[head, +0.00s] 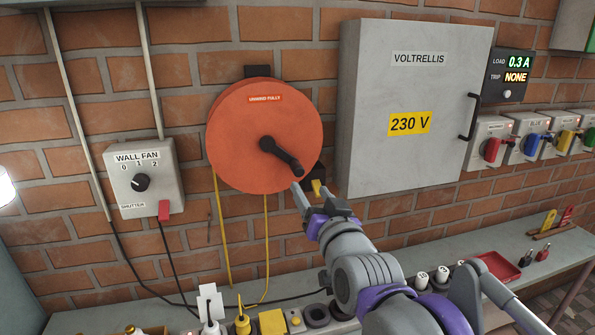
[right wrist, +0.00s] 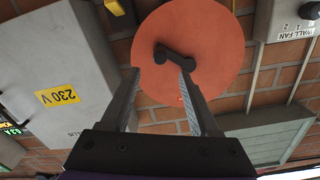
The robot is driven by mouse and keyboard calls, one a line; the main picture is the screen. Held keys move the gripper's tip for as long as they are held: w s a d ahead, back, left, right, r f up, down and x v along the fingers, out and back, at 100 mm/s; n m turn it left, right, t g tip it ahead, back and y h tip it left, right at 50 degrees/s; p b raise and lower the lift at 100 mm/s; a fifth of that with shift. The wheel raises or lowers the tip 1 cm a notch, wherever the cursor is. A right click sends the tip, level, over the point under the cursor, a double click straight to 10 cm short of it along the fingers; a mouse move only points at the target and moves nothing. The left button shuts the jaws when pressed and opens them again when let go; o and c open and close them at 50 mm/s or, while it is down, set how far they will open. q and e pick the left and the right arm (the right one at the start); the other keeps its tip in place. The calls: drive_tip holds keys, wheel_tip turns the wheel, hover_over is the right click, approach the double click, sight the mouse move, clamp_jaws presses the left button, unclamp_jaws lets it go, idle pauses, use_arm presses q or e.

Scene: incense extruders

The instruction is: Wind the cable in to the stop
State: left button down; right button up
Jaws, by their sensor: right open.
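The orange cable reel (head: 235,140) is mounted on the brick wall, with a black crank (head: 280,154) pointing down and right from its hub. Yellow cable (head: 266,240) hangs in two strands below the reel towards the bench. My right gripper (head: 309,187) is just below and right of the crank's outer end. In the right wrist view, the open fingers (right wrist: 158,74) point at the reel (right wrist: 195,45), and the crank (right wrist: 174,56) shows beyond and between their tips. They do not appear closed on it. My left gripper is not in view.
A grey 230 V cabinet (head: 400,100) stands out right of the reel. A wall fan switch box (head: 145,178) is at left. The bench (head: 160,312) below carries plugs and sockets.

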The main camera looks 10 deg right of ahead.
sight(300, 173)
drive_tip(key=shift+n, duration=0.3)
drive_tip(key=w, duration=1)
drive_tip(key=shift+w+a, duration=0.15)
drive_tip(key=shift+w, duration=0.25)
clamp_jaws()
idle(0.7)
